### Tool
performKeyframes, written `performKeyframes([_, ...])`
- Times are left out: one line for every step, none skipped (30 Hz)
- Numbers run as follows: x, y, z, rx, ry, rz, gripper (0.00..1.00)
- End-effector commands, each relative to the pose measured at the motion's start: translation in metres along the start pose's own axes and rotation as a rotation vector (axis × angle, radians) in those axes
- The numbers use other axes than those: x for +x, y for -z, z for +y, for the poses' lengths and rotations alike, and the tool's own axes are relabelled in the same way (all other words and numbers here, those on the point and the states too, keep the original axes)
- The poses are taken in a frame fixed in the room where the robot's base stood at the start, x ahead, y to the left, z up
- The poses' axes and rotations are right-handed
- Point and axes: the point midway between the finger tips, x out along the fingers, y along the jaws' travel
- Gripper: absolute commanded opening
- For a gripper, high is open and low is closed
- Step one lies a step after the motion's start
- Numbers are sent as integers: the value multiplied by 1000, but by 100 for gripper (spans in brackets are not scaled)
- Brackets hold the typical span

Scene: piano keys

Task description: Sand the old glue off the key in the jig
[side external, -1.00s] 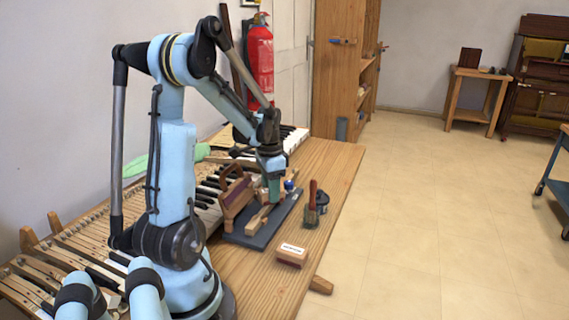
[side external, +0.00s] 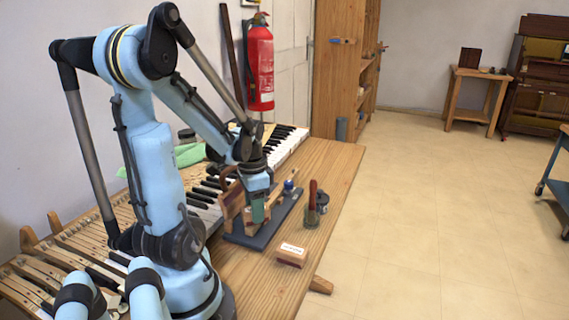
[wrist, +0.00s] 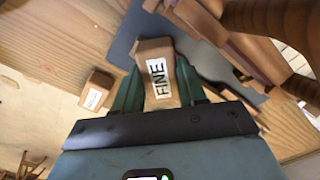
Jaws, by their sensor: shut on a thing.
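My gripper (side external: 258,214) is shut on a wooden block labelled FINE (wrist: 157,62), which sits between the two green fingers (wrist: 158,88) in the wrist view. The jig (side external: 268,234) has a dark grey base with an upright wooden part (side external: 231,203) at its left; the base also shows in the wrist view (wrist: 124,44). In the side view my gripper is over the jig, beside the wooden part. My gripper hides most of the jig's middle there, and I cannot clearly make out the key. Whether the block touches anything is unclear.
Another small labelled block (side external: 292,254) lies on the bench in front of the jig; it also shows in the wrist view (wrist: 96,91). A brush with a reddish handle (side external: 313,188) and a small pot stand to the right. A piano keyboard (side external: 283,145) runs behind. The bench's right side is mostly bare.

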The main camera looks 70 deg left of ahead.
Motion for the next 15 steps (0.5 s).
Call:
performKeyframes([0, -4, 4, 0, 0, -1, 3])
performKeyframes([0, -6, 6, 0, 0, -1, 3])
performKeyframes([0, -8, 8, 0, 0, -1, 3])
performKeyframes([-3, -7, 7, 0, 0, 0, 3])
performKeyframes([-5, -7, 7, 0, 0, 0, 3])
performKeyframes([-15, -7, 7, 0, 0, 0, 3])
performKeyframes([-23, -8, 8, 0, 0, 0, 3])
performKeyframes([-25, -8, 8, 0, -1, -1, 3])
performKeyframes([-28, -8, 8, 0, -1, -1, 3])
performKeyframes([-30, -8, 8, 0, 0, 0, 3])
performKeyframes([-33, -8, 8, 0, 0, 0, 3])
performKeyframes([-37, -7, 7, 0, 0, 0, 3])
performKeyframes([-39, -7, 7, 0, 0, 0, 3])
performKeyframes([-42, -7, 7, 0, 0, 0, 3])
performKeyframes([-46, -7, 7, 0, 0, 0, 3])
